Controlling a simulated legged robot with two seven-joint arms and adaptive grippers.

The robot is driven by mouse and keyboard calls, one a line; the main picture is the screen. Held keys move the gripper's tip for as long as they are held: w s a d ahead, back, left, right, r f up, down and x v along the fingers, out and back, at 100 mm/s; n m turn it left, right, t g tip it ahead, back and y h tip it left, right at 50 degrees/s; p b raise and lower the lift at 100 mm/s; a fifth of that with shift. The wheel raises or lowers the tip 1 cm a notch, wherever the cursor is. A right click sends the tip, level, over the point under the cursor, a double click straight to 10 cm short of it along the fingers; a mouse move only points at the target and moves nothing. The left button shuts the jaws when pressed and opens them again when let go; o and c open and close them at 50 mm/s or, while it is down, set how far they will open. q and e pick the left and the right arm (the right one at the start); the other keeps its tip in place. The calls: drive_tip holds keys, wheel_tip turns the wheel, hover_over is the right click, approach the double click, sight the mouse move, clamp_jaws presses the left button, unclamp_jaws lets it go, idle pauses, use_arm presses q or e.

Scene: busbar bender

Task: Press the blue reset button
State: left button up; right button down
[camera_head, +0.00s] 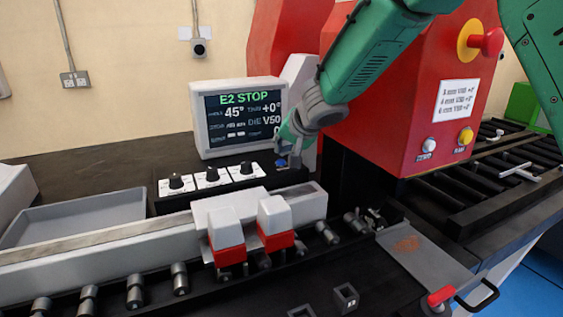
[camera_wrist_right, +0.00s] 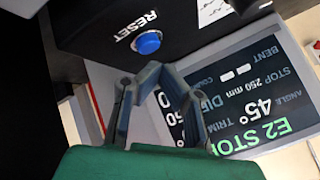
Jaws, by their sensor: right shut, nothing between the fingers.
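The blue reset button (camera_head: 281,163) sits on the black control box below the display, partly hidden by my right gripper in the head view. In the right wrist view the blue button (camera_wrist_right: 148,42) is in plain sight beside the white RESET label (camera_wrist_right: 136,25). My right gripper (camera_head: 294,160) is shut and empty, close to the button on its right in the head view. In the wrist view its fingertips (camera_wrist_right: 150,69) are just below the button in the picture, with a small gap showing. My left gripper is not in view.
The display (camera_head: 243,117) reads E2 STOP and stands behind the box. Three knobs (camera_head: 211,175) line the box to the left. The red machine housing (camera_head: 405,120), with a red stop knob (camera_head: 488,41), stands right. White-and-red blocks (camera_head: 226,235) stand in front.

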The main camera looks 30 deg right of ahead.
drive_tip(key=shift+s+a+f, duration=0.1)
drive_tip(key=shift+a+f, duration=0.05)
drive_tip(key=shift+f, duration=0.15)
drive_tip(key=shift+a+b, duration=0.25)
drive_tip(key=shift+b, duration=0.05)
drive_tip(key=shift+d+f, duration=0.2)
drive_tip(key=shift+f, duration=0.05)
drive_tip(key=shift+a+f+b, duration=0.1)
drive_tip(key=shift+f+b, duration=0.15)
drive_tip(key=shift+b, duration=0.1)
drive_tip(key=shift+r, duration=0.1)
idle(0.4)
drive_tip(key=shift+r+p, duration=0.8)
drive_tip(key=shift+p, duration=0.25)
